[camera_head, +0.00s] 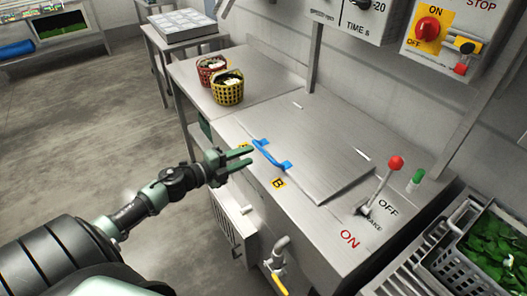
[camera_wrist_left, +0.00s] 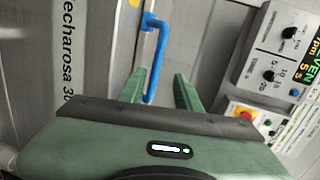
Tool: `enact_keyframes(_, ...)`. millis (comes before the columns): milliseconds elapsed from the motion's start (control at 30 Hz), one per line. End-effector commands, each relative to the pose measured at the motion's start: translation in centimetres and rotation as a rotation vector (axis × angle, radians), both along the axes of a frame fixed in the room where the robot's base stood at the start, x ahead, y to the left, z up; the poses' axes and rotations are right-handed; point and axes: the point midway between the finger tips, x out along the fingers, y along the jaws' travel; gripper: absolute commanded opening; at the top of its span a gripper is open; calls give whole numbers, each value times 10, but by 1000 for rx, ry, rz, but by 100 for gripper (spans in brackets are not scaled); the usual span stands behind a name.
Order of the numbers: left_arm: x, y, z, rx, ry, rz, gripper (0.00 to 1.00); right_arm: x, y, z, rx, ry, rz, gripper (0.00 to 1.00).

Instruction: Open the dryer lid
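The dryer lid (camera_head: 310,150) is a flat steel panel lying closed on the steel machine top. Its blue bar handle (camera_head: 268,155) is fixed at the lid's front-left edge. My left gripper (camera_head: 249,157) is open, with its two green fingers pointing at the handle from the left. In the left wrist view the blue handle (camera_wrist_left: 158,62) shows ahead, its lower end appearing between the fingertips of the gripper (camera_wrist_left: 162,82). I cannot tell whether the fingers touch it. My right gripper is not in view.
A red basket (camera_head: 210,68) and a yellow basket (camera_head: 228,90) stand on the counter behind the lid. A red-knobbed brake lever (camera_head: 380,187) rises right of the lid. A crate of greens (camera_head: 462,262) sits at lower right. Control panels (camera_head: 440,35) hang above.

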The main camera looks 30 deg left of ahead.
Motion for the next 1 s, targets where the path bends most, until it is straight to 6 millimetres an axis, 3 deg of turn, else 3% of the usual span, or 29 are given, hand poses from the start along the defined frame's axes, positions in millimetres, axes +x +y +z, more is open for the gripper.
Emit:
enact_keyframes(233, 9, 2, -5, 64, 16, -79, 33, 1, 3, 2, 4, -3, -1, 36)
enact_keyframes(633, 62, -20, -17, 61, 16, -78, 33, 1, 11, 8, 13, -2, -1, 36)
enact_keyframes(1000, 69, -24, -19, 62, 18, -79, 33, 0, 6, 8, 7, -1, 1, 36)
